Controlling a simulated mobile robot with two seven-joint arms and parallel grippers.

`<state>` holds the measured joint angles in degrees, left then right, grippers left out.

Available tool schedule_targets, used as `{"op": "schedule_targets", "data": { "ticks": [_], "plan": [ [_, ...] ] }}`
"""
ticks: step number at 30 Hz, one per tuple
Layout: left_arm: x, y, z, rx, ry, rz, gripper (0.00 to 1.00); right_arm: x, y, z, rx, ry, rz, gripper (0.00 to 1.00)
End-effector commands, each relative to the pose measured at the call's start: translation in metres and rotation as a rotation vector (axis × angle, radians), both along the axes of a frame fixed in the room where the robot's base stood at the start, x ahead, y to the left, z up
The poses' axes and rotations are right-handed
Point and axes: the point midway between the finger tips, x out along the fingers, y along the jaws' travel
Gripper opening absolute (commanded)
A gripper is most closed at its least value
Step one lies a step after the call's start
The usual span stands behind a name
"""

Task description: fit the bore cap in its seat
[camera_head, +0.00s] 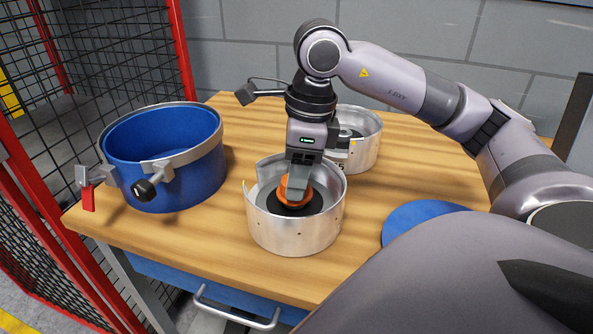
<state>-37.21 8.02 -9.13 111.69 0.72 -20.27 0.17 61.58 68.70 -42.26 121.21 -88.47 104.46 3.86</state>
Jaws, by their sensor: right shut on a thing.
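My right gripper (296,190) points down into a silver metal housing (294,235) at the middle of the wooden table. It is shut on an orange part, which I take to be the bore cap (287,200). The cap is at a dark round ring (308,208) inside the housing. The gripper hides much of the cap, and I cannot tell whether the cap is fully seated or just above the ring. My left gripper is not in view.
A second silver housing (366,154) stands behind the gripper. A blue drum (190,170) with a metal clamp band stands at the left. A blue disc (405,219) lies at the right. Red-framed mesh fencing (110,60) borders the left; a wall is behind the table (210,240).

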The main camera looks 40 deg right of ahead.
Motion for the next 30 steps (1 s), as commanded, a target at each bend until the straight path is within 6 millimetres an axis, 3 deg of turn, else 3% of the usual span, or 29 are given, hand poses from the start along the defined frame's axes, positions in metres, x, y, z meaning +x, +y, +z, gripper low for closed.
{"op": "schedule_targets", "data": {
  "ticks": [12,13,15,21,22,24,30],
  "plan": [
    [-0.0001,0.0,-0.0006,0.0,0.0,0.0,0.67,0.0001,0.0001,-0.0007,0.0,0.0,0.0,0.19],
    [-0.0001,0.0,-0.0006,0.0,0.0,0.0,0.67,0.0001,0.0001,-0.0007,0.0,0.0,0.0,0.54],
    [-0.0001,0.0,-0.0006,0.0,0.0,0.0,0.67,0.0,0.0,-0.0007,0.0,0.0,0.0,0.77],
    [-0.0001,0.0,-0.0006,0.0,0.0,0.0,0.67,0.0,0.0,-0.0007,0.0,0.0,0.0,0.77],
    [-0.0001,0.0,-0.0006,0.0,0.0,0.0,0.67,0.0,0.0,-0.0007,0.0,0.0,0.0,0.8],
    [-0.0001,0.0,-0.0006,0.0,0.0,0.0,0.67,0.0,0.0,-0.0007,0.0,0.0,0.0,0.98],
    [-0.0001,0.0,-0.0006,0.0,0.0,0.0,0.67,0.0,0.0,-0.0007,0.0,0.0,0.0,0.98]
  ]
}}
